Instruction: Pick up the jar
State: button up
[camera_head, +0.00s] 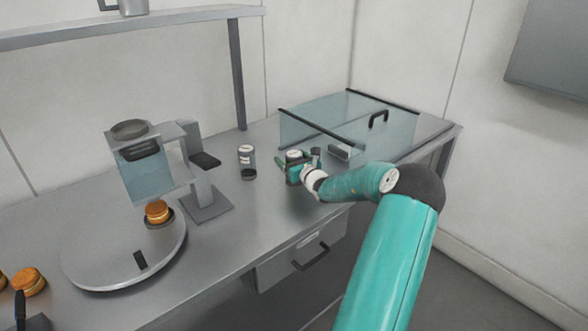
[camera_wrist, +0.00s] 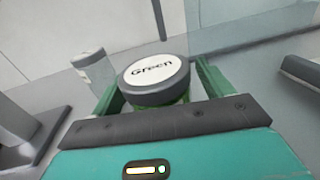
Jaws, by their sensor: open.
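A jar with a dark-rimmed white lid marked "Green" (camera_wrist: 155,73) stands upright between the two fingers of my gripper (camera_wrist: 157,88) in the wrist view. Its green side shows just below the lid; its lower part is hidden by my gripper. In the head view this jar (camera_head: 294,154) stands on the counter with my open gripper (camera_head: 299,164) around it. A gap shows beside the lid, and I cannot tell whether either finger touches the jar. A second jar (camera_head: 247,163), clear with a white label and dark contents, stands to the left, outside the gripper.
A glass-walled case (camera_head: 310,130) with a black handle stands just behind and right of the jar. A machine with a glass container (camera_head: 155,180) and a round plate (camera_head: 85,262) with a bun (camera_head: 158,211) are at left.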

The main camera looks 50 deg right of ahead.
aim_at(292, 151)
jog(key=c, duration=1.2)
jog(key=shift+r, duration=0.1)
jog(key=shift+r, duration=0.5)
notch_tip(292, 151, up, 2)
jog(key=shift+a+r, duration=0.1)
jog(key=shift+r, duration=0.1)
jog(key=s+a+r, duration=0.2)
jog(key=a+r, duration=0.1)
jog(key=a, duration=0.1)
jog(key=s+a+r, duration=0.5)
jog(key=a+r, duration=0.1)
jog(key=a, duration=0.1)
jog(key=shift+s+a+r, duration=0.25)
jog(key=shift+a, duration=0.1)
